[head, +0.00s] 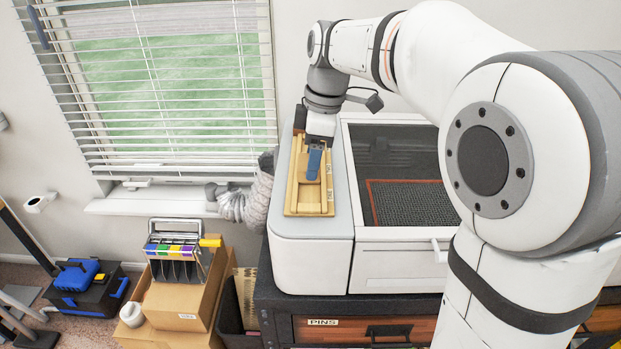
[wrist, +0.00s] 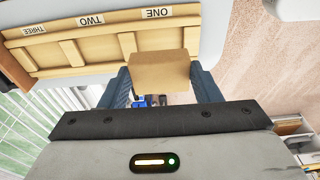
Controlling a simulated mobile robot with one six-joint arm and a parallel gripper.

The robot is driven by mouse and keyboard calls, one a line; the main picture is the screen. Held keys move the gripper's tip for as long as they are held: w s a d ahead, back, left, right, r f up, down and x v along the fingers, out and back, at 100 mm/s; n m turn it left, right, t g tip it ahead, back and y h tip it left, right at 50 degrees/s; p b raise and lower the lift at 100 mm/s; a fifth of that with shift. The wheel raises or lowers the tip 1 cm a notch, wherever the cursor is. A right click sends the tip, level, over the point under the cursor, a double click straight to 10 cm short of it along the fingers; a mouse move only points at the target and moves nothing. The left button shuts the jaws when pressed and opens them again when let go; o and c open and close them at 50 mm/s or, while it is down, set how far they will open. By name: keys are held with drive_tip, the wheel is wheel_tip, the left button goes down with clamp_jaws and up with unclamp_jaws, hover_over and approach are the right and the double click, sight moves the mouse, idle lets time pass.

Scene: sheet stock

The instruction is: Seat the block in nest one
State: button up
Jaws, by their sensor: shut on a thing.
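My gripper (wrist: 161,82) is shut on a tan block (wrist: 160,68), one blue-grey finger on each side of it. In the wrist view the block overlaps the wooden nest tray (wrist: 90,50) below the label ONE (wrist: 157,13). The labels TWO (wrist: 90,20) and THREE (wrist: 34,30) are further left. I cannot tell whether the block touches the tray.
The tray lies on the grey-white left top of a machine (head: 312,252) with a dark window (head: 410,150) to its right. A ribbed hose (head: 246,203) and window blinds (head: 180,90) are to the left. A cardboard box (head: 185,305) with a rack stands low left.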

sight(313, 195)
drive_tip(key=shift+f, duration=2.85)
drive_tip(key=shift+f, duration=0.2)
drive_tip(key=o, duration=0.9)
drive_tip(key=shift+o, duration=0.2)
wheel_tip(313, 195, up, 12)
drive_tip(key=d, duration=0.2)
drive_tip(key=s+d+f+m+t+h, duration=0.1)
drive_tip(key=s+d+f+m, duration=0.4)
drive_tip(key=s+f+m, duration=0.2)
drive_tip(key=s+d+f+m+t, duration=0.2)
drive_tip(key=s+d+f+m, duration=0.4)
drive_tip(key=s+f+m, duration=0.2)
drive_tip(key=s+m, duration=0.2)
drive_tip(key=s, duration=0.2)
drive_tip(key=shift+s+d+m+h, duration=0.2)
drive_tip(key=shift+d+m+h, duration=0.05)
drive_tip(key=shift+m+h, duration=0.15)
